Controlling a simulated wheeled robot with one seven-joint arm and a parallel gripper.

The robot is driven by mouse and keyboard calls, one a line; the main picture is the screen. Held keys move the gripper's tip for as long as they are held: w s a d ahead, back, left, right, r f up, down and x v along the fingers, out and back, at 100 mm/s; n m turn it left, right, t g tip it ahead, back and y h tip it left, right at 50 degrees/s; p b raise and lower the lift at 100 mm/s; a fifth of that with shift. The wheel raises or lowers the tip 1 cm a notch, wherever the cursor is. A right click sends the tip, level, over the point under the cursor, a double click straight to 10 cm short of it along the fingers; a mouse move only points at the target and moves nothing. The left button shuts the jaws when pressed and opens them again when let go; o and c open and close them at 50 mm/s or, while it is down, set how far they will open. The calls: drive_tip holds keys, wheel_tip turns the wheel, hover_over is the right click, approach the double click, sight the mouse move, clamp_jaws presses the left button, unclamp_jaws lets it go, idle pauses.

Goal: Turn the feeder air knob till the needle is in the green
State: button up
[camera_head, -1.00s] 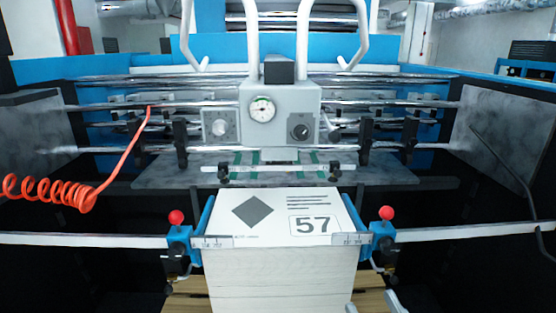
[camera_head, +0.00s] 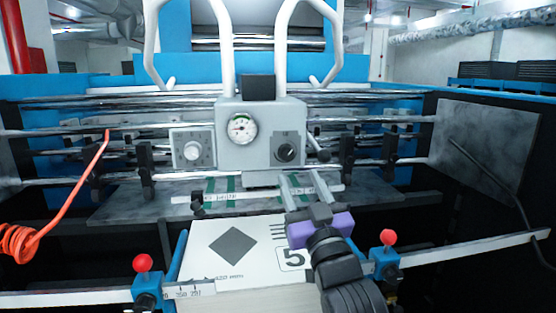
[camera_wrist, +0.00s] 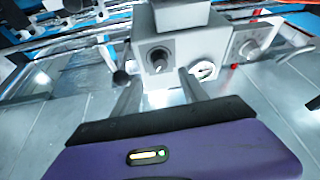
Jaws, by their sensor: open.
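A grey feeder box (camera_head: 262,115) carries a round white gauge (camera_head: 242,128) with a green band near its top edge. Its needle is too small to read for certain. A black knob (camera_head: 286,152) sits on the right of the box, and a pale dial (camera_head: 193,151) sits on the left. My gripper (camera_head: 298,176) is open and empty, its fingers pointing at the box just below the black knob, apart from it. In the wrist view the black knob (camera_wrist: 158,60) shows ahead between the fingertips, with the gauge (camera_wrist: 203,70) to its right.
A paper stack (camera_head: 215,255) lies below, between blue side guides with red balls (camera_head: 142,262). A black-knobbed lever (camera_head: 318,152) stands close right of the black knob. White hoses rise above the box. An orange coiled hose (camera_head: 18,242) hangs at left.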

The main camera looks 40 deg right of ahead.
sight(288, 156)
drive_tip(key=p+x, duration=0.2)
drive_tip(key=x, duration=0.5)
drive_tip(key=shift+w+d+p, duration=0.15)
drive_tip(key=shift+w+p, duration=0.25)
clamp_jaws()
